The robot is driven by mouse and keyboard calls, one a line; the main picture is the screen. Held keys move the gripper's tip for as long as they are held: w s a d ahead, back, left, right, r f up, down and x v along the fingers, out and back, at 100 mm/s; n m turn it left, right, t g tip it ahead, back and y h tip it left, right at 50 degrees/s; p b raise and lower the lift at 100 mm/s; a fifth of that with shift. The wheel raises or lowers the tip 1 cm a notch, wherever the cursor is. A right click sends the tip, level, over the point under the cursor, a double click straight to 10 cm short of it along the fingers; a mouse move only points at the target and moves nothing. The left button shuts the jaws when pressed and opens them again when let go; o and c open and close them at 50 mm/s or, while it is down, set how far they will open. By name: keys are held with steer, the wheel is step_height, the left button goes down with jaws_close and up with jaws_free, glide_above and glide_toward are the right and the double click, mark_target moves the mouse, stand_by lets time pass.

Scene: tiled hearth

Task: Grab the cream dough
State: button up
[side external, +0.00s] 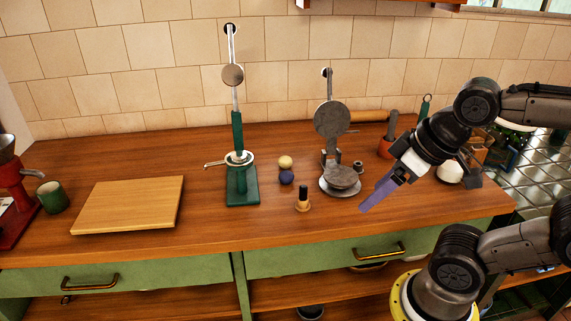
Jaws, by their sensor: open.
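The cream dough (285,162) is a small pale ball on the wooden counter, right of the green press. A dark blue ball (286,177) sits just in front of it. My gripper (374,197) is above the counter to the right of the cream dough, well apart from it, past the round iron press. It points down and to the left, with a purple finger showing. It is open, and no object shows in it. The gap between the fingers is hard to see from this side.
The green press (241,186) stands left of the dough. The round iron press (340,180), lid raised, stands between dough and gripper. A small dark-handled stamp (303,198) stands in front. A wooden board (128,204) lies left. The counter's front middle is mostly clear.

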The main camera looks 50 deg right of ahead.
steer(key=shift+o, duration=0.9)
